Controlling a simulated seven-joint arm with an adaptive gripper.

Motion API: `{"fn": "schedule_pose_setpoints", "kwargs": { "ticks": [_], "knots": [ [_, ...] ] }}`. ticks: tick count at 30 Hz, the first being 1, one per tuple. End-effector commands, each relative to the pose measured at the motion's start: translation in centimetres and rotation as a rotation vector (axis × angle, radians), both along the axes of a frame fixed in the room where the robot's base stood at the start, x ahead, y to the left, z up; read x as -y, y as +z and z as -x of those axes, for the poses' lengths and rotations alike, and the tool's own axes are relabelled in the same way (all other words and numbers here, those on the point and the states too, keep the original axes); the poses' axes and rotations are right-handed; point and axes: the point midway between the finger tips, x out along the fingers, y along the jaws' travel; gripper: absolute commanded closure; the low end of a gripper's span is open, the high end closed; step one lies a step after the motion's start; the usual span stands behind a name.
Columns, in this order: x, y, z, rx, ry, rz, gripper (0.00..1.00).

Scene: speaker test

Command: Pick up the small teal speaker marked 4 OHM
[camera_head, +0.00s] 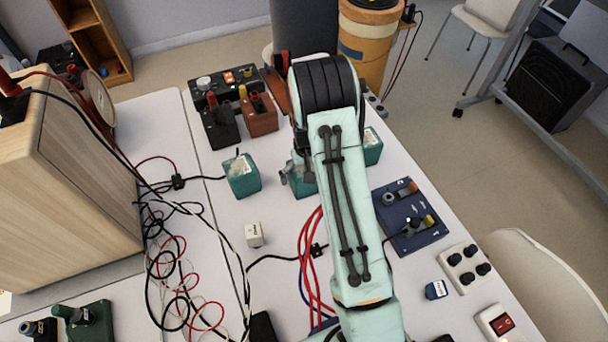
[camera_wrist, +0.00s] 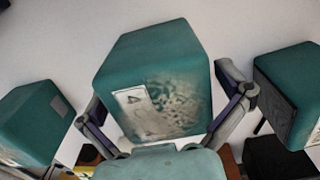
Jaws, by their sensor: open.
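Three teal block-shaped boxes stand on the white table. In the head view one (camera_head: 242,175) is left of my arm, one (camera_head: 304,186) is partly hidden under my gripper, and one (camera_head: 374,147) is partly behind my arm. My gripper (camera_wrist: 160,100) is open. In the wrist view a teal box with a pale, speckled label (camera_wrist: 150,108) lies between the fingers, with no clear contact. Other teal boxes show at the left (camera_wrist: 32,122) and right (camera_wrist: 292,85), outside the fingers. I cannot read 4 OHM on any of them.
Black (camera_head: 218,125) and brown (camera_head: 262,114) terminal boxes stand behind. A small white cube (camera_head: 254,234) and red cables (camera_head: 309,265) are nearer. A blue panel (camera_head: 407,217) is right of my arm. A large wooden cabinet (camera_head: 65,180) and loose wires are at left.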

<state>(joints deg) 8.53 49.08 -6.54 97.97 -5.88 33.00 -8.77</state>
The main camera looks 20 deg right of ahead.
Motion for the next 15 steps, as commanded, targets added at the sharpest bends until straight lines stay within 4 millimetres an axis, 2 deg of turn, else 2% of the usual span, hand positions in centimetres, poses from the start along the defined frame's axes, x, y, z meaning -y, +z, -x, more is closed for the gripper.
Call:
{"fn": "schedule_pose_setpoints", "kwargs": {
  "ticks": [3, 4, 9, 10, 15],
  "knots": [
    [0.0, 0.02, -0.01, 0.0, 0.0, 0.0, 0.0],
    [-0.01, 0.03, -0.01, 0.0, 0.0, 0.0, 0.06],
    [-0.01, 0.03, 0.0, 0.0, 0.0, 0.0, 0.59],
    [0.0, 0.02, 0.01, 0.0, 0.0, 0.0, 0.64],
    [0.01, 0.04, -0.03, 0.001, 0.0, 0.001, 0.64]
  ]
}}
